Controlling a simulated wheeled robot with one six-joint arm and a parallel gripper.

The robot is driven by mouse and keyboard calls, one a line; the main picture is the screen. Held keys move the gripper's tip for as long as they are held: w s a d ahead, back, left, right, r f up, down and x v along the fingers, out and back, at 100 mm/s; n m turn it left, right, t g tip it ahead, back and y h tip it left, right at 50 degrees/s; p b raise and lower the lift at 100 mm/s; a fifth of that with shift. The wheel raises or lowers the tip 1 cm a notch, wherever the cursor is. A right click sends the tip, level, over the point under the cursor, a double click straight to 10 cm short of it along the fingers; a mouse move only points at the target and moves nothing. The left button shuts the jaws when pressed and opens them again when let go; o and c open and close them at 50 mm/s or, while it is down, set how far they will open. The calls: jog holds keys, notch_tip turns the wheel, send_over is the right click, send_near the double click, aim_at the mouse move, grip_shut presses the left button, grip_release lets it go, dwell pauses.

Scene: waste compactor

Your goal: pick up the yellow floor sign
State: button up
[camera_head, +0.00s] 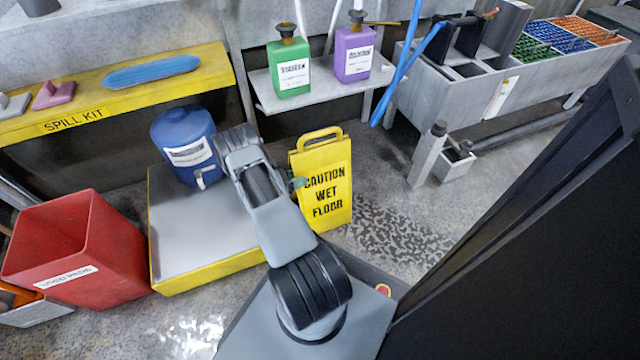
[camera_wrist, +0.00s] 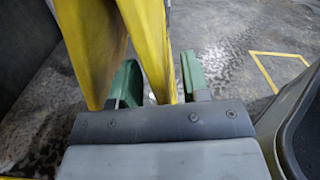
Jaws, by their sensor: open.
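The yellow floor sign (camera_head: 326,190) stands upright on the floor in the head view, with "CAUTION WET FLOOR" in black and a handle loop on top. My gripper (camera_head: 298,183) is at the sign's left edge, mostly hidden behind my own arm. In the wrist view the sign's yellow panels (camera_wrist: 148,45) run close in front of the gripper. The green fingers of my gripper (camera_wrist: 156,82) are apart. One yellow panel edge reaches down between them; whether it touches either finger I cannot tell.
A grey platform with a yellow edge (camera_head: 215,278) bears a blue jug (camera_head: 183,140) left of the sign. A red bin (camera_head: 85,250) stands further left. A shelf (camera_head: 330,88) with green and purple bottles is behind. A dark panel (camera_head: 520,200) fills the right. Wet floor lies right of the sign.

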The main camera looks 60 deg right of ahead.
jog(key=shift+x, duration=1)
jog(key=shift+c, duration=0.3)
grip_shut()
jog(key=shift+w, duration=0.1)
